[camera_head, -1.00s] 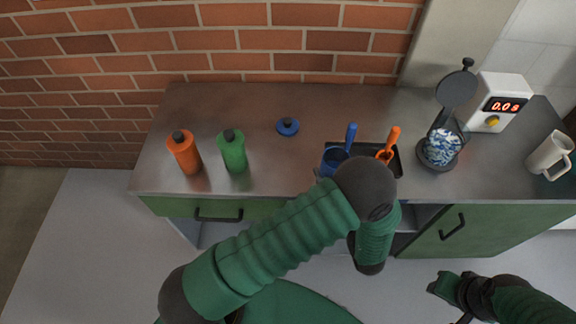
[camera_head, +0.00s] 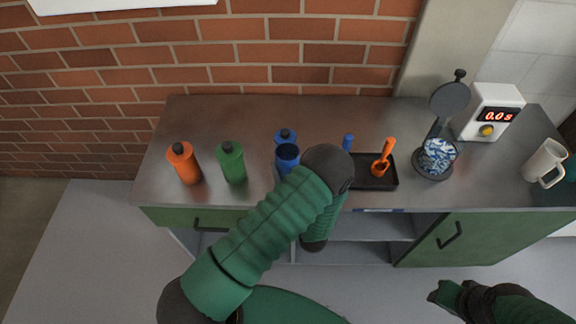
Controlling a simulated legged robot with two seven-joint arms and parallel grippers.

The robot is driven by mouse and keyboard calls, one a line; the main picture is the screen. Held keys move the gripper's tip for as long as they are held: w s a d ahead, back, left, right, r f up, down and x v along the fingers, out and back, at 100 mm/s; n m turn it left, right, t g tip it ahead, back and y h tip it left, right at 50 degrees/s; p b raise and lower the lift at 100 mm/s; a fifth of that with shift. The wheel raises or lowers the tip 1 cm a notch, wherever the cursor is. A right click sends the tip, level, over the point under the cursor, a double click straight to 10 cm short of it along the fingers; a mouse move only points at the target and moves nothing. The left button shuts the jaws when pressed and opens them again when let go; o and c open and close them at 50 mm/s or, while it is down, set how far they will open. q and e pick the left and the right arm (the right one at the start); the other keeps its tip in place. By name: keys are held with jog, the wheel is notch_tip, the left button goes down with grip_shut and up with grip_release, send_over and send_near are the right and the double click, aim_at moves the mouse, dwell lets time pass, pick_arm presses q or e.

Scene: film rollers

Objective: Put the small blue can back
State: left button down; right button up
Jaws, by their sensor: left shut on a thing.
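My left arm reaches in from the lower left. Whether the can touches the counter is hard to tell. My right gripper (camera_head: 443,292) is low at the right, in front of the cabinet, away from the can. Its jaw opening is unclear.
An orange bottle (camera_head: 184,163) and a green bottle (camera_head: 232,162) stand left of the can. A black tray (camera_head: 378,182) holds an orange scoop (camera_head: 382,160); a blue handle (camera_head: 348,142) shows beside it.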

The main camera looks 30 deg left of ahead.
pick_arm(q)
jog(key=c, duration=0.7)
grip_release()
jog(key=shift+s+a+f, duration=0.1)
jog(key=shift+a+f, duration=0.2)
jog(key=shift+a, duration=0.45)
jog(key=o, duration=0.3)
jog(key=shift+a, duration=0.15)
jog(key=shift+o, duration=0.2)
jog(key=shift+d+r, duration=0.1)
jog(key=shift+d, duration=0.45)
jog(key=shift+d+r, duration=0.15)
jog(key=shift+r, duration=0.05)
jog(key=b+v, duration=0.1)
jog(key=v, duration=1)
jog(key=shift+s+f, duration=0.1)
jog(key=shift+f, duration=0.05)
jog(key=shift+s+d, duration=0.2)
jog(key=shift+d, duration=0.05)
pick_arm(e)
jog(key=shift+a+f, duration=0.45)
